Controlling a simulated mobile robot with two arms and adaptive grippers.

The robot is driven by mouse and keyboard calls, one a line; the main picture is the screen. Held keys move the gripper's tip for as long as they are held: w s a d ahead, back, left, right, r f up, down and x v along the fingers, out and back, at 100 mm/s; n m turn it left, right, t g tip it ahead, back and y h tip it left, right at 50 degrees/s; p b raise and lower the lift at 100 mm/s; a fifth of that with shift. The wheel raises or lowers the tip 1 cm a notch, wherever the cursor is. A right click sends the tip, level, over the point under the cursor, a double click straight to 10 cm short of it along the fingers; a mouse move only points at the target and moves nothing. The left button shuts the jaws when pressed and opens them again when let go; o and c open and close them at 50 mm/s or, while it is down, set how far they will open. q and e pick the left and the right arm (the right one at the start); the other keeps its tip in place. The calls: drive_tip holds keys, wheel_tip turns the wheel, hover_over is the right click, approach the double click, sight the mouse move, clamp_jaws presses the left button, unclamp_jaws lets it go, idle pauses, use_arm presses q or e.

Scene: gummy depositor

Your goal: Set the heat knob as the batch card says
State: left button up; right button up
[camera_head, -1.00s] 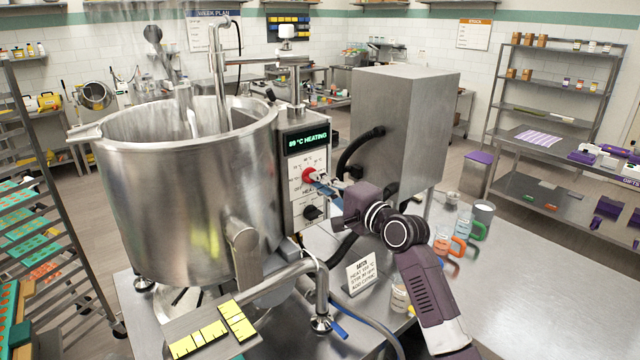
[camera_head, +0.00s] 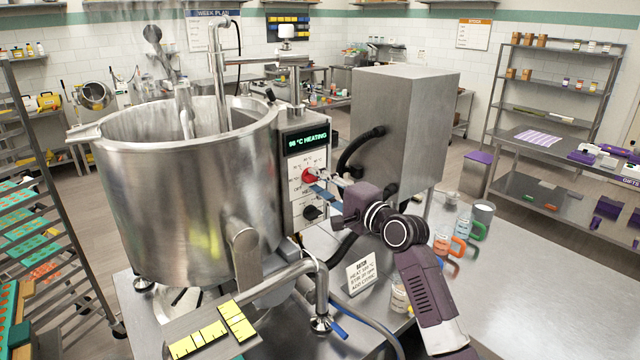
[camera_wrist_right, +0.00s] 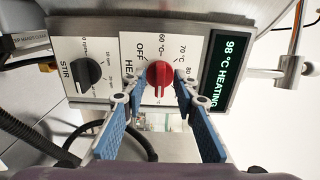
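The red heat knob (camera_head: 309,174) is on the white panel of the steel kettle (camera_head: 190,190). It also shows in the right wrist view (camera_wrist_right: 160,74), between OFF, 60, 70 and 80 marks; the other marks are hidden. The green display (camera_wrist_right: 228,75) reads "98 °C HEATING". My right gripper (camera_head: 326,187) is in front of the knob. In the right wrist view its blue fingers (camera_wrist_right: 160,100) stand apart on either side of the knob and look clear of it. The batch card (camera_head: 362,274) stands on the table; its small heat figure is not clearly legible. My left gripper is out of view.
A black stir knob (camera_wrist_right: 88,72) sits beside the heat knob on the panel. A black hose (camera_head: 362,150) runs to the steel cabinet (camera_head: 405,125) close by. Jugs with coloured handles (camera_head: 462,228) stand on the table right of my arm. The table's right part is clear.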

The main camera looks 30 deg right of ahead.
drive_tip(key=shift+s, duration=0.1)
drive_tip(key=s, duration=1.1)
drive_tip(key=shift+s+d, duration=0.4)
drive_tip(key=shift+d, duration=0.05)
